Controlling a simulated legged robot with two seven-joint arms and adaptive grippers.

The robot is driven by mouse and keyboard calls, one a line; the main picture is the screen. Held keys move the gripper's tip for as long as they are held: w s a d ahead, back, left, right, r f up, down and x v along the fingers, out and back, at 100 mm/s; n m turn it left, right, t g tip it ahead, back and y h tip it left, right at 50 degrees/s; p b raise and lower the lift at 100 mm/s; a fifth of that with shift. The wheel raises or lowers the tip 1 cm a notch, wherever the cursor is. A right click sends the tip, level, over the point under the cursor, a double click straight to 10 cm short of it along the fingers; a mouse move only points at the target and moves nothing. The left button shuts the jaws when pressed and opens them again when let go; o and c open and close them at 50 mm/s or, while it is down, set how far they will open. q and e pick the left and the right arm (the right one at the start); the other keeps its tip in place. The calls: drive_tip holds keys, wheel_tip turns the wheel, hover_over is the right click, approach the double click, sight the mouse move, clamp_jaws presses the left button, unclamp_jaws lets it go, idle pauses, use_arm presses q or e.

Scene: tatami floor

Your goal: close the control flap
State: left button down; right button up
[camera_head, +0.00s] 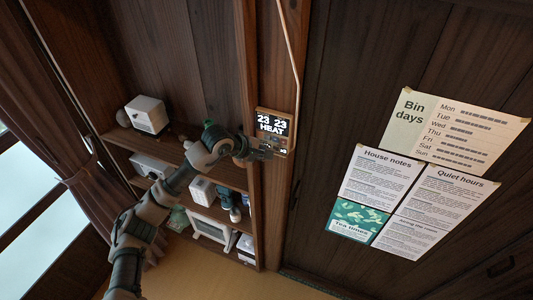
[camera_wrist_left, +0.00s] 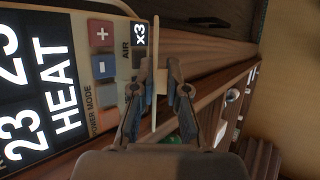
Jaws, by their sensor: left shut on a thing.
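The wall control panel (camera_head: 272,122) hangs on a wooden post, its dark display reading 23, 23 and HEAT. In the left wrist view the panel (camera_wrist_left: 45,85) fills the left side, with red and blue buttons exposed. The control flap (camera_wrist_left: 155,45) shows nearly edge-on as a thin beige strip standing out from the panel, so it is open. My left gripper (camera_wrist_left: 165,80) is shut on the flap, with its fingertips on both sides of a small tan part at the flap. In the head view my left gripper (camera_head: 262,152) is at the panel's lower edge and hides the flap there.
A wooden shelf unit (camera_head: 180,147) left of the post holds white boxes and other small things, close behind my left arm. Paper notices (camera_head: 455,132) hang on the dark wall at right. A pale conduit (camera_head: 289,50) runs up from the panel.

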use_arm(q)
drive_tip(key=shift+s+f, duration=0.1)
drive_tip(key=shift+f, duration=0.25)
